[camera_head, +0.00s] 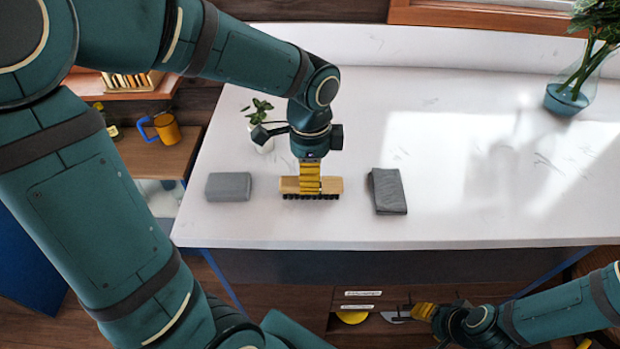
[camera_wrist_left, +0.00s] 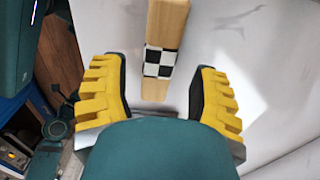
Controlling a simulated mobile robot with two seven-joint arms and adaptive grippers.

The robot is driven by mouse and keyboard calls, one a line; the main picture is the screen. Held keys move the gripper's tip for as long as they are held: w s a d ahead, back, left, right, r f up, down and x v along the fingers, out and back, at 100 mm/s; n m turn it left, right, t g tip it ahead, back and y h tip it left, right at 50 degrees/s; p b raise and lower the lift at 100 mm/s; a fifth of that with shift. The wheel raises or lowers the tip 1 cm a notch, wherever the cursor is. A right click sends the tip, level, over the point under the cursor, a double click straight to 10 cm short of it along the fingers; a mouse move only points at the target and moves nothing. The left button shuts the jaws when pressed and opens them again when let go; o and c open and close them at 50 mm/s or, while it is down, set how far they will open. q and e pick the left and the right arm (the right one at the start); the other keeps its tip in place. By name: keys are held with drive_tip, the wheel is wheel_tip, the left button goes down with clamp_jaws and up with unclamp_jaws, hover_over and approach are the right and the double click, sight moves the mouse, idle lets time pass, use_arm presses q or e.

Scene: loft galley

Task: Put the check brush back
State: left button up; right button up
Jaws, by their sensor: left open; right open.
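The check brush (camera_head: 289,185) has a pale wooden block and dark bristles. It rests on the white counter between two grey cloths. In the left wrist view the brush (camera_wrist_left: 165,22) shows a black-and-white checked patch. My left gripper (camera_head: 310,190) is above the brush, its yellow fingers in front of the block's middle. In the left wrist view this gripper (camera_wrist_left: 160,95) is open, with one finger on each side of the brush's line and gaps to both. My right gripper (camera_head: 410,313) is open, low at the front by the drawers beneath the counter.
A grey folded cloth (camera_head: 229,187) lies left of the brush and another grey cloth (camera_head: 387,191) lies right. A small potted plant (camera_head: 262,140) stands behind. A glass vase (camera_head: 567,98) stands at the back right. The white counter (camera_head: 480,215) is clear at right.

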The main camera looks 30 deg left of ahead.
use_arm(q)
wheel_tip(320, 180, up, 8)
drive_tip(key=p, duration=0.1)
drive_tip(key=shift+f, duration=0.25)
idle(0.4)
